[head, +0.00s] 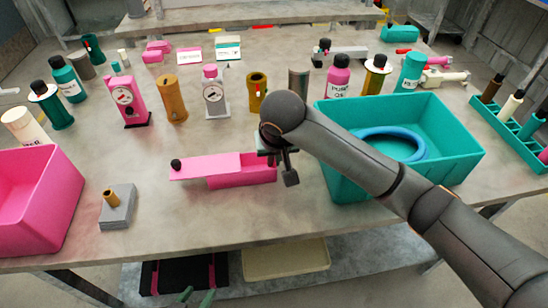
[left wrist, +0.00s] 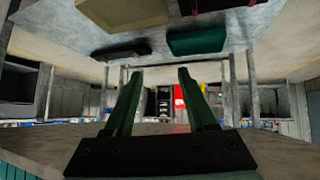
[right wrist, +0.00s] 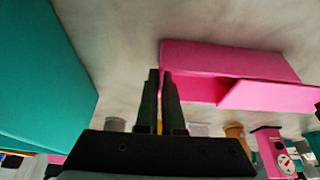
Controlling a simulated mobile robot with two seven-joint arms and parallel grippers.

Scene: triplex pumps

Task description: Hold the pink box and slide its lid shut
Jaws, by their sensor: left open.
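The pink box (head: 258,172) lies on the table with its pink lid (head: 205,166) slid out to the left; a black knob stands at the lid's left end. The box's right part is open on top. In the right wrist view the box (right wrist: 185,55) and its lid (right wrist: 270,96) are seen upside down. My right gripper (head: 285,172) is at the box's right end, its fingers (right wrist: 160,75) close together astride the end wall. My left gripper (head: 197,297) is low at the front, below the table edge, open and empty; its fingers (left wrist: 160,75) stand wide apart.
A teal bin (head: 465,150) with a blue ring stands right of the box. A pink bin (head: 50,195) and a grey block (head: 118,208) with a brass peg are at left. Bottles and pumps stand behind. The table front before the box is clear.

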